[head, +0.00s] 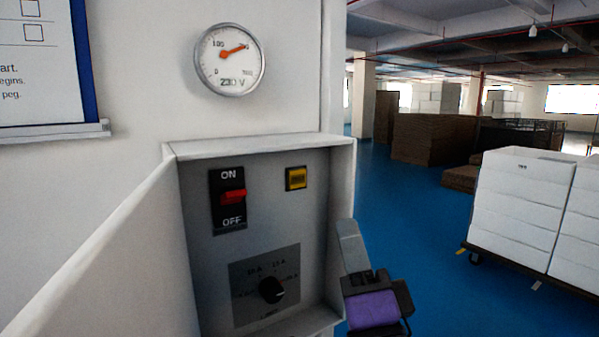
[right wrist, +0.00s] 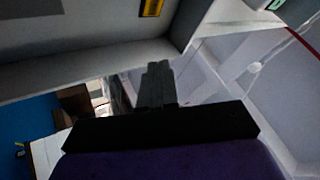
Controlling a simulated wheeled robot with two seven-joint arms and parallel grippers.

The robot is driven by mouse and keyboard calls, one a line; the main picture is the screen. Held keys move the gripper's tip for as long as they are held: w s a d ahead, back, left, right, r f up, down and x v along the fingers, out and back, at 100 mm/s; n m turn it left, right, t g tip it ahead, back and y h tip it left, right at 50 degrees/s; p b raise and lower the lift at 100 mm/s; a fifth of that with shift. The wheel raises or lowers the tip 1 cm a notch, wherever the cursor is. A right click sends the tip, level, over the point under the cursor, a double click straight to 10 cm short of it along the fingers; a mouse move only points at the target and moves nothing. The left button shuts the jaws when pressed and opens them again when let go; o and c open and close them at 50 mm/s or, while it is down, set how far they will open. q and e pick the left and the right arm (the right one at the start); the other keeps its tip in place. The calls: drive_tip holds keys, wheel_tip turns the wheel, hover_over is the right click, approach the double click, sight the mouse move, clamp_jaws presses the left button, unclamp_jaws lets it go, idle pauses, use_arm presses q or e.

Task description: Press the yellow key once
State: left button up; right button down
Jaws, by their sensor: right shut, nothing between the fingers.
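The yellow key (head: 296,178) is a small square button on the upper right of the grey panel inside an open wall box (head: 262,146). It also shows at the top edge of the right wrist view (right wrist: 152,8). My right gripper (head: 347,228) is shut and empty. In the head view it is at the box's right side wall, below and to the right of the key and apart from it. In the right wrist view its closed fingers (right wrist: 155,84) point up toward the box's edge. My left gripper is not in view.
The panel also holds a red ON/OFF switch (head: 232,197) and a black rotary knob (head: 271,290). The box's side wall stands between gripper and panel. A round gauge (head: 230,59) hangs above. White crates (head: 520,205) stand at right; blue floor between is clear.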

sight(297, 179)
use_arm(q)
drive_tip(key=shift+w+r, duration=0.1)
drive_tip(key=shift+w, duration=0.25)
use_arm(e)
drive_tip(key=shift+m+t, duration=0.4)
drive_tip(key=shift+t, duration=0.3)
drive_tip(key=r, duration=0.1)
drive_tip(key=s+r, duration=0.1)
drive_tip(key=r, duration=0.1)
drive_tip(key=s+r, duration=0.1)
drive_tip(key=shift+d+r, duration=0.1)
drive_tip(key=shift+r, duration=0.2)
use_arm(q)
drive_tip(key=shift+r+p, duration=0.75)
drive_tip(key=shift+p, duration=0.05)
use_arm(e)
drive_tip(key=w+a, duration=0.5)
drive_tip(key=w, duration=0.2)
drive_tip(key=shift+w+a, duration=0.15)
drive_tip(key=shift+w, duration=0.05)
drive_tip(key=shift+f, duration=0.1)
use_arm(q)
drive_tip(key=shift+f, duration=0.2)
use_arm(e)
drive_tip(key=shift+w+a, duration=0.3)
drive_tip(key=shift+w, duration=0.05)
